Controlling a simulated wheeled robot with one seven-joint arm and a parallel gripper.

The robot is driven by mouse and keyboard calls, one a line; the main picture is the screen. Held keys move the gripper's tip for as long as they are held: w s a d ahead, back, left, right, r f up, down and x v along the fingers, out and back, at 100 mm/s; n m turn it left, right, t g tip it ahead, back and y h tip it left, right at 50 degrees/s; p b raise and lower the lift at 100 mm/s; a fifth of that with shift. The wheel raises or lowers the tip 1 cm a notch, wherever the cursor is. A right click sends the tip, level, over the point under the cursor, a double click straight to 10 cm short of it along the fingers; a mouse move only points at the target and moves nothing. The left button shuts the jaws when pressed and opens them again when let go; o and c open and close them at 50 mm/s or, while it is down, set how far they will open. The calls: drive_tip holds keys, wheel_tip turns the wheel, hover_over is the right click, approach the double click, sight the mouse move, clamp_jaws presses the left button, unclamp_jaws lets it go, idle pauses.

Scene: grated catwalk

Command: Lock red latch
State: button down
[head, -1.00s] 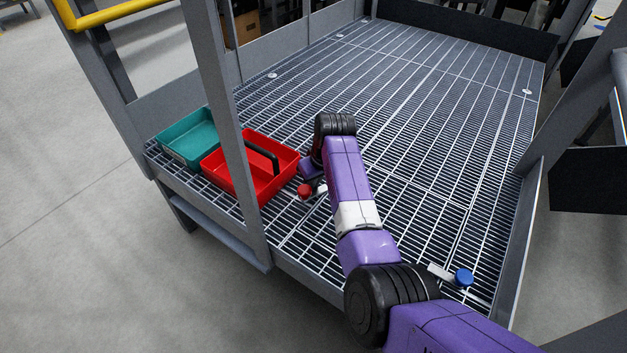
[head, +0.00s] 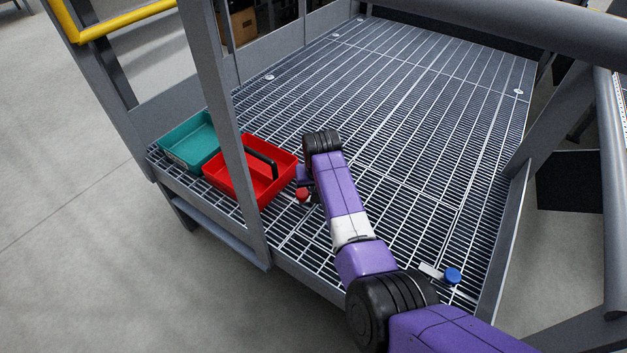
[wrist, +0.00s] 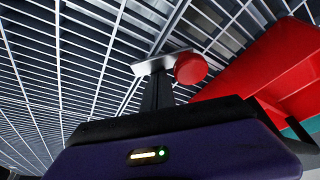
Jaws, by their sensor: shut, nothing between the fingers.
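The red latch shows in the head view as a round red knob (head: 303,195) on the grating, just right of the red tray and partly hidden by my arm. In the wrist view its red knob (wrist: 190,68) sits at the right end of a pale metal plate (wrist: 152,64). My gripper (wrist: 157,80) is shut and empty, its fingertips at the plate just left of the knob. I cannot tell whether they touch it. In the head view the fingers are hidden behind my arm.
A red tray (head: 222,180) with a black handle and a teal tray (head: 172,155) stand left of the latch, behind a grey post (head: 215,90). A blue-knobbed latch (head: 453,276) lies at the front right. The grating (head: 420,90) beyond is clear.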

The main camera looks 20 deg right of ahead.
drive_tip(key=s+m+p, duration=0.1)
drive_tip(key=m, duration=0.1)
drive_tip(key=shift+s+m+h, duration=0.1)
drive_tip(key=shift+m+h, duration=0.3)
drive_tip(key=m, duration=0.1)
drive_tip(key=s+m+p, duration=0.1)
drive_tip(key=shift+m+g+h, duration=0.3)
drive_tip(key=shift+g+h, duration=0.1)
drive_tip(key=shift+s, duration=0.15)
drive_tip(key=shift+s+a+p, duration=0.15)
drive_tip(key=shift+s+p, duration=0.05)
drive_tip(key=shift+p, duration=0.35)
drive_tip(key=shift+s+a+p, duration=0.1)
drive_tip(key=shift+s+p, duration=0.15)
drive_tip(key=shift+p, duration=0.05)
